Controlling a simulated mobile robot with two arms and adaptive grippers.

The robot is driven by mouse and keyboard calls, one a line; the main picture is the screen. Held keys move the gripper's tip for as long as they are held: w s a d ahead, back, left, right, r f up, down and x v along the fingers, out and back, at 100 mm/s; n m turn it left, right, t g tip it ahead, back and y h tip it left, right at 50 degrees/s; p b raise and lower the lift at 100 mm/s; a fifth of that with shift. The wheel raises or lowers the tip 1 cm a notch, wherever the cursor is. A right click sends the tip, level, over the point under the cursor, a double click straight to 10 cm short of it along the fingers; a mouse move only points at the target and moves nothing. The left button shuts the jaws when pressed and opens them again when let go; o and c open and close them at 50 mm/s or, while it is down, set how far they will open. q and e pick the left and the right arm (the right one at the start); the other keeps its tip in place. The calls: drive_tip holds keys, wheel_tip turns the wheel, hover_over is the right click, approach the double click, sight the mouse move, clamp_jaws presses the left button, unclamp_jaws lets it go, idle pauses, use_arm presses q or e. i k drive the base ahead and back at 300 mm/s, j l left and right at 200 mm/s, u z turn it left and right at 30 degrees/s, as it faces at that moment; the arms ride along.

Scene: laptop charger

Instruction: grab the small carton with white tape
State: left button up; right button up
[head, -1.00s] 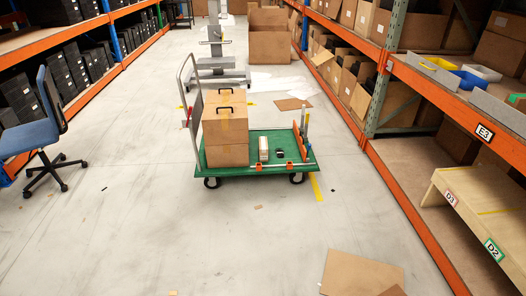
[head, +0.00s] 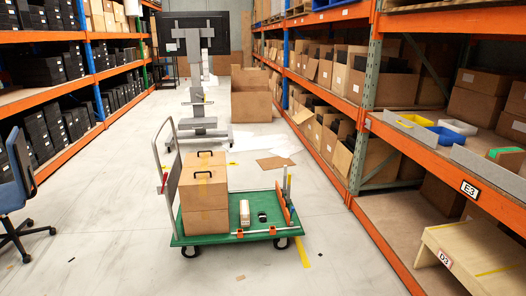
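A small pale carton (head: 245,213) stands on the green platform cart (head: 222,239), right of two stacked brown cardboard boxes. White tape on it cannot be made out at this size. The upper brown box (head: 203,184) has two black handles and a tan tape strip; the lower box (head: 205,221) sits under it. A small black item (head: 262,217) lies just right of the pale carton. Neither of my grippers shows in the head view.
An orange-beamed shelf (head: 445,160) with cartons and bins runs along the right. A blue chair (head: 14,195) stands at the left. A grey stand with a screen (head: 200,100) is behind the cart. Flat cardboard (head: 275,162) lies behind it. The floor in front is mostly clear.

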sight(244, 209)
drive_tip(key=i+l+z, duration=0.3)
drive_tip(key=i, duration=0.75)
drive_tip(key=i+z, duration=0.3)
drive_tip(key=i, duration=0.8)
